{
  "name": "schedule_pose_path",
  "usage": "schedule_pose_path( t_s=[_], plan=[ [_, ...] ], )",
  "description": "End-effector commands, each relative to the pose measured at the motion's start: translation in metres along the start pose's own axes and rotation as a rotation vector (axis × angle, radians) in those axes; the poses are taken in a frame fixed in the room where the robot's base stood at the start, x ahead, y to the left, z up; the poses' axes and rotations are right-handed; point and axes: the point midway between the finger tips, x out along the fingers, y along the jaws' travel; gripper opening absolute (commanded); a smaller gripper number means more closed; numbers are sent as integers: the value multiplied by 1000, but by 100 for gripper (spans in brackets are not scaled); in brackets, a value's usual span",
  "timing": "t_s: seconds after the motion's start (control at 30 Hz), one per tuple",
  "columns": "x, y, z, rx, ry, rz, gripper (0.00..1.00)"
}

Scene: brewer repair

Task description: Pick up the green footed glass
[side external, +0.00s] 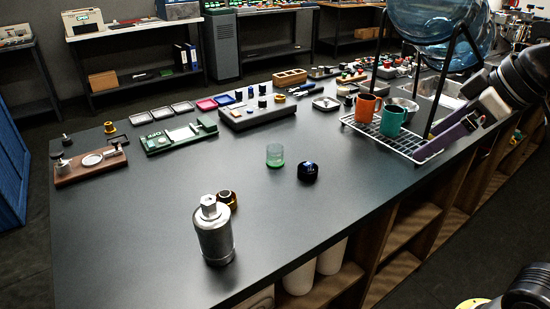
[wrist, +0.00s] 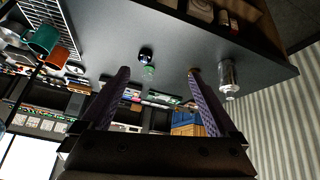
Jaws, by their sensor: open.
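The green footed glass (side external: 275,155), clear above and green below, stands upright on the dark table, left of a small black round object (side external: 308,172). The glass also shows small in the wrist view (wrist: 149,71), in the gap between my fingers but well beyond them. My gripper (side external: 425,145) is open and empty, with long purple fingers. It is over the right side of the table by the wire rack, well to the right of the glass and apart from it. The open fingers also show in the wrist view (wrist: 158,74).
A wire rack (side external: 410,153) holds an orange mug (side external: 366,107) and a teal mug (side external: 392,121), close to my gripper, under a stand with large blue bottles (side external: 425,18). A metal cylinder (side external: 214,235) and a brass ring (side external: 228,199) stand front left. Table around the glass is mostly clear.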

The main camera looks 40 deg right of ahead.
Motion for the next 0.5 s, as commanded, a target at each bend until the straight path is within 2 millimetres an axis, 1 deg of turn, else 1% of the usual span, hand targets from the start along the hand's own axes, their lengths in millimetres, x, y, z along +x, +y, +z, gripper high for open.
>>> schedule_pose_path(
  t_s=[0.03,0.07,0.1,0.17,0.2,0.27,0.3,0.37,0.4,0.47,0.5],
  plan=[
    [1,4,-23,-20,1,-8,95],
    [1,6,-36,-34,3,-13,95],
    [3,9,-53,-52,4,-19,95],
    [8,14,-78,-77,6,-30,95],
    [12,17,-95,-94,7,-37,95],
    [21,22,-118,-117,4,-48,95],
    [27,24,-133,-130,4,-55,95],
    [40,29,-154,-148,1,-66,95],
    [49,32,-167,-161,-2,-73,95],
    [64,36,-185,-176,-8,-85,95],
    [76,39,-197,-186,-11,-92,95]
  ],
)
